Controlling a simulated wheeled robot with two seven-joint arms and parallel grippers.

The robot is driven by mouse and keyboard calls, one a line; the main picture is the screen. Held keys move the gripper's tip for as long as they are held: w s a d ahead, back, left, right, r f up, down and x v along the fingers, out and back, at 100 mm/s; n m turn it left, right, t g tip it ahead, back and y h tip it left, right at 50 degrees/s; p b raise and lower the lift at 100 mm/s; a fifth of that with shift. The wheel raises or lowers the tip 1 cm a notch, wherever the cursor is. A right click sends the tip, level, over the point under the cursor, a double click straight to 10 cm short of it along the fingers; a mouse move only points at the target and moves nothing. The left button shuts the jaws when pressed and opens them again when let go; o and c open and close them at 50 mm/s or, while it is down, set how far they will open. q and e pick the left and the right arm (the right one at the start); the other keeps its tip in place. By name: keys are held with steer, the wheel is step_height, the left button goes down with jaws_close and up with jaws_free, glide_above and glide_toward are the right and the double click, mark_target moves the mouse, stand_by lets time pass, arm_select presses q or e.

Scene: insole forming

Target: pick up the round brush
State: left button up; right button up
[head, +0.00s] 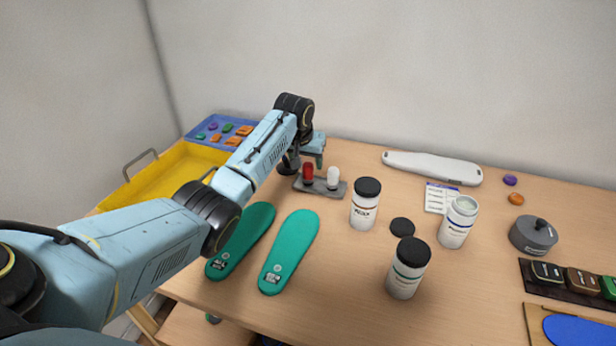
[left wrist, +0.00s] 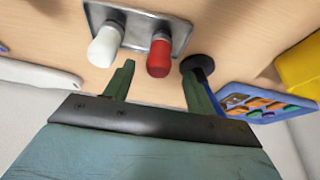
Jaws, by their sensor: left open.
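A dark piece with a round, flat end (head: 287,167) stands on the table just left of the small grey holder (head: 328,190). It may be the round brush; my gripper partly hides it in the head view. In the left wrist view the dark round end (left wrist: 197,63) shows at the tip of the right-hand finger; I cannot tell whether they touch. My left gripper (head: 305,160) is open, pointing down behind the holder. My right gripper is not in view.
The holder bears a red-topped peg (head: 308,174) and a white-topped peg (head: 333,178) close to my fingers. Two green insoles (head: 290,250) lie in front. A yellow tray (head: 150,190) is left; white jars (head: 365,208) and a grey lidded pot (head: 533,236) are right.

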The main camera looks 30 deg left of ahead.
mark_target(308, 165)
arm_select(q)
steer(key=b+x, duration=0.1)
steer(key=x, duration=0.4)
steer(key=shift+d, duration=0.1)
steer(key=shift+r, duration=0.1)
steer(key=c, duration=1.1)
